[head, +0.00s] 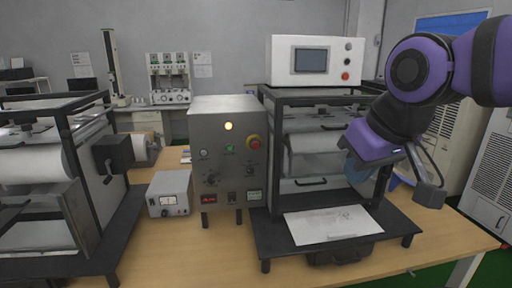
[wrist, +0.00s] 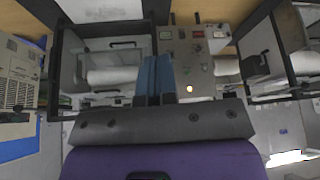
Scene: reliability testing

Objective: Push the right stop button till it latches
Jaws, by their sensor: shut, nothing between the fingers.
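The grey control box (head: 228,120) stands in the middle of the table.
A white meter box (head: 169,194) is left of the control box. Another framed machine (head: 72,160) stands at the left. Bare tabletop (head: 200,250) lies in front.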

